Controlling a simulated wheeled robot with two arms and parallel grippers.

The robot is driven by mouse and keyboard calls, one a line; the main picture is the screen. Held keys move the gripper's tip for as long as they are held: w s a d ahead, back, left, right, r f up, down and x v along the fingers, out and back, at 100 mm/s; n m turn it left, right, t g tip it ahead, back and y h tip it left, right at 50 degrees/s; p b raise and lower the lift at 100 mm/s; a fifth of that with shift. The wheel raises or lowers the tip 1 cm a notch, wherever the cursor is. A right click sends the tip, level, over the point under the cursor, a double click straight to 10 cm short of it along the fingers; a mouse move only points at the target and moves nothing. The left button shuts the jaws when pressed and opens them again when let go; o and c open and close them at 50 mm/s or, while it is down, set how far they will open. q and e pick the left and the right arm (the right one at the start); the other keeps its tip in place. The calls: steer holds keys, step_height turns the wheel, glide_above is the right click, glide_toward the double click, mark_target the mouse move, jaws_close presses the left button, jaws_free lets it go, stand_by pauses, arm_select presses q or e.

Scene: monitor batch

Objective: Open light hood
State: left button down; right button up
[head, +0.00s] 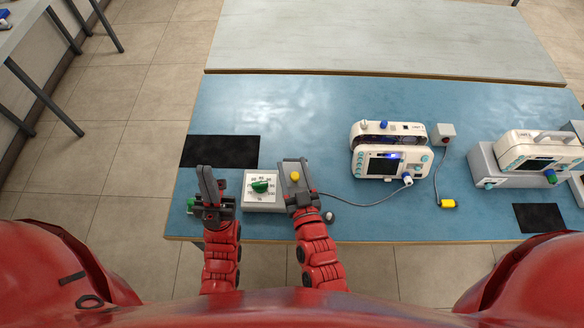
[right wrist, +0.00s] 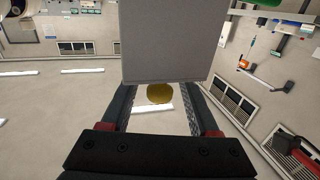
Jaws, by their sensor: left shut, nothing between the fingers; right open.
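I cannot tell which part here is the light hood. My right gripper (head: 293,166) is open, its fingers either side of a yellow knob (head: 295,176) on a small grey box (head: 288,180). In the right wrist view the yellow knob (right wrist: 159,93) shows between the open fingers, below a grey block face (right wrist: 165,40); whether they touch it I cannot tell. My left gripper (head: 207,182) is shut and empty, left of a white dial box (head: 250,203) with a green knob (head: 260,187). A green piece (head: 191,205) shows beside it, partly hidden.
A white monitor (head: 386,165) stands right of my grippers, with a cable (head: 350,204) running towards it. Another device (head: 535,153) sits on a grey base at far right. Black mats (head: 222,150) lie on the blue table (head: 300,110). The table's back middle is clear.

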steer(key=shift+w+a, duration=0.1)
steer(key=shift+w, duration=0.5)
jaws_close()
stand_by(1.1)
